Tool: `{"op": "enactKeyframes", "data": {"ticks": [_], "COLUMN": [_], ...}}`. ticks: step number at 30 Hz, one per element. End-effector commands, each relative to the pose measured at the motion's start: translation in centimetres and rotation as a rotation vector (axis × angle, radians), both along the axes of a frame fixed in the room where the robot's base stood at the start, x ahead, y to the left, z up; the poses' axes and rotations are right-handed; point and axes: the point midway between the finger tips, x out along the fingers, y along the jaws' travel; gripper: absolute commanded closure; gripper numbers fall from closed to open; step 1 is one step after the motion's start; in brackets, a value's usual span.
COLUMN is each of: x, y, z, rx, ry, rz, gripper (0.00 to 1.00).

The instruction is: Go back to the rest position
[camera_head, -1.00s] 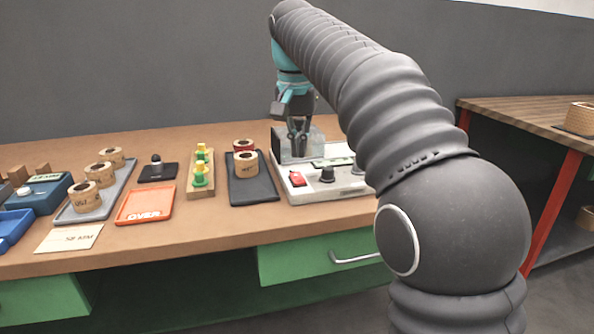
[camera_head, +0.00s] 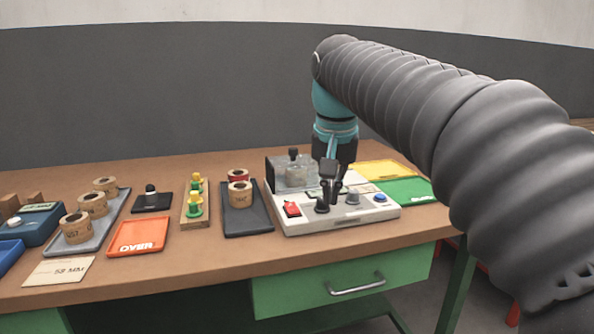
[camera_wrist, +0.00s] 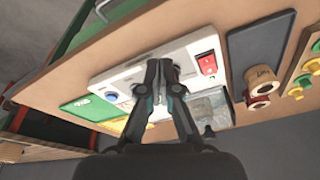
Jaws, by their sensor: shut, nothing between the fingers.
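My gripper (camera_head: 331,186) hangs from my arm over the white and grey machine (camera_head: 300,225) on the wooden bench. Its dark fingers are shut with nothing between them. In the wrist view my gripper (camera_wrist: 157,118) points at the same machine (camera_wrist: 190,50), with its red switch (camera_wrist: 208,63) to the right of the fingers. In the head view the machine shows a red switch (camera_head: 291,209), dark knobs and a blue button (camera_head: 380,197). A clear block with a dark knob (camera_head: 293,155) stands at its back.
Left of the machine are a dark tray (camera_head: 262,219) with two coils, a wooden stand with yellow-green spools (camera_head: 195,203), an orange tray (camera_head: 138,247) and a grey tray (camera_head: 112,213) with several coils. Yellow (camera_head: 383,168) and green (camera_head: 412,192) trays lie right. Space above the bench is open.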

Motion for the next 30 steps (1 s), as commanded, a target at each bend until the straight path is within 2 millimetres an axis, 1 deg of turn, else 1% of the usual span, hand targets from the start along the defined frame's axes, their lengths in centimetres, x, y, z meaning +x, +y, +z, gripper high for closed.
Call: {"op": "enactKeyframes", "data": {"ticks": [1, 5, 8, 14, 18, 21, 24, 27, 30], "x": [-1.5, -4.8, -7.4, -12.9, -16.6, -18.7, -20.2, -21.0, -21.3], "y": [-1.1, -3.2, -4.7, -7.2, -8.6, -9.2, -9.6, -9.7, -9.8], "z": [-0.5, -2.5, -4.4, -9.3, -13.3, -15.9, -17.9, -19.2, -19.7], "rx": [0.002, 0.003, -0.001, -0.014, -0.027, -0.039, -0.048, -0.053, -0.055], "ry": [-0.015, -0.054, -0.086, -0.150, -0.193, -0.218, -0.237, -0.247, -0.251], "rz": [0.008, 0.037, 0.059, 0.097, 0.119, 0.133, 0.143, 0.149, 0.152], "gripper": [1.00, 1.00, 1.00, 1.00, 1.00, 1.00, 1.00, 1.00, 1.00]}}
